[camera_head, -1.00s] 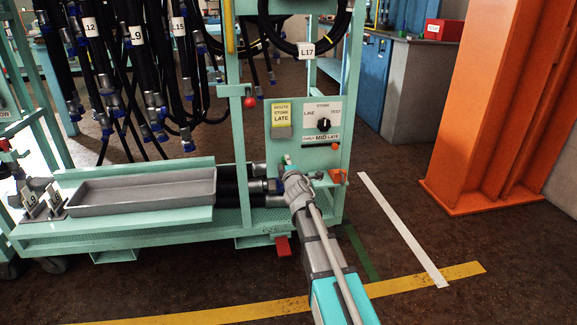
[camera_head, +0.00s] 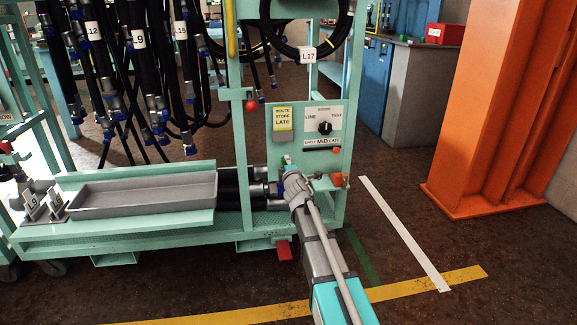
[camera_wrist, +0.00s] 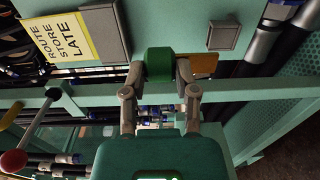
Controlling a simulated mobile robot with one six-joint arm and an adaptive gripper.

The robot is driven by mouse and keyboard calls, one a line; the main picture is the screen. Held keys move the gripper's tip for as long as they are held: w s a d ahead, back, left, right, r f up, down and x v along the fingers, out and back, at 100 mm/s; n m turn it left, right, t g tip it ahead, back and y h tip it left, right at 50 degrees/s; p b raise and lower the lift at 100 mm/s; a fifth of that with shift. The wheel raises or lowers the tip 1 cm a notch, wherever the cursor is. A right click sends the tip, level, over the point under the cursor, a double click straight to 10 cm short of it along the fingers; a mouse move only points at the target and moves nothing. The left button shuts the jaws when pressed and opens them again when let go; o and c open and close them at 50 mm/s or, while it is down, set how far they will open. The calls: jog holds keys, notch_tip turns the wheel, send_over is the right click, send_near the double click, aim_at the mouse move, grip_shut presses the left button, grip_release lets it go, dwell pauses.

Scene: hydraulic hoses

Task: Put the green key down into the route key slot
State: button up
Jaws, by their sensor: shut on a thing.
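My gripper (camera_wrist: 159,72) is shut on the green key (camera_wrist: 159,63), a dark green block between its two fingertips in the wrist view. The key is close in front of the mint-green panel (camera_wrist: 178,15); I cannot tell whether it touches it. In the head view my gripper (camera_head: 287,178) is at the lower left of the panel (camera_head: 302,163), and the key is hard to make out there. A label reading EARLY MID LATE (camera_head: 322,140) is on the panel, with a dark strip under it. I cannot clearly make out the route key slot.
An orange piece (camera_wrist: 205,65) is just right of the green key. A yellow ROUTE STORE LATE card (camera_head: 282,118) and a black knob (camera_head: 325,128) are on the panel. A grey tray (camera_head: 145,194) lies left. Black hoses (camera_head: 232,188) run beside my gripper.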

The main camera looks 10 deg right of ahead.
jog(key=shift+w+f, duration=0.1)
jog(key=shift+w, duration=2.65)
jog(key=shift+f+b, duration=1.15)
jog(key=shift+b, duration=0.1)
jog(key=shift+f+b, duration=0.35)
jog(key=o, duration=1)
jog(key=shift+s, duration=0.1)
jog(key=shift+s, duration=5.95)
